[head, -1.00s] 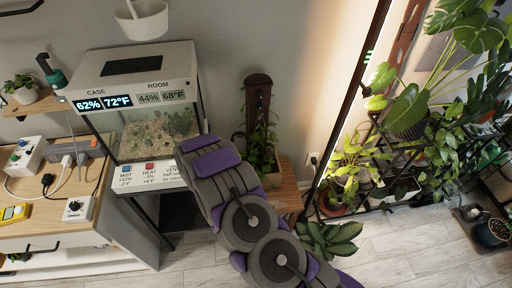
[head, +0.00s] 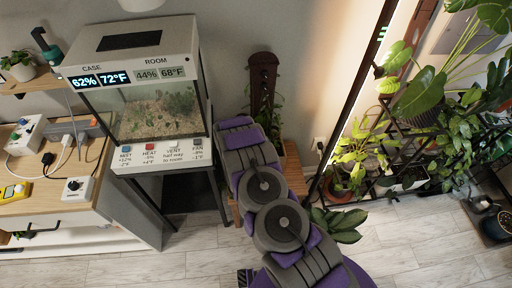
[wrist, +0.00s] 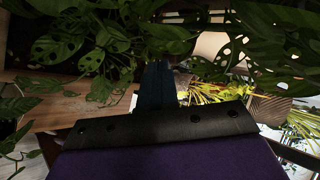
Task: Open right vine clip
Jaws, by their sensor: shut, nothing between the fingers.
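I cannot make out the right vine clip in either view. A dark brown post (head: 263,82) with small round knobs stands against the wall in the head view. My arm covers much of the vine plant below it. In the wrist view my gripper (wrist: 158,80) is shut and empty, its dark fingers pointing away from me. Vine leaves with holes (wrist: 90,58) hang close around the fingertips, on both sides and above. I cannot tell whether the fingers touch them. In the head view the gripper is hidden behind my arm.
A glass case (head: 150,112) with a control panel stands to the left. A wooden bench (head: 40,195) with plugs and switches is at far left. Leafy plants (head: 430,110) fill a dark rack at right. Bare floor (head: 400,240) lies in front.

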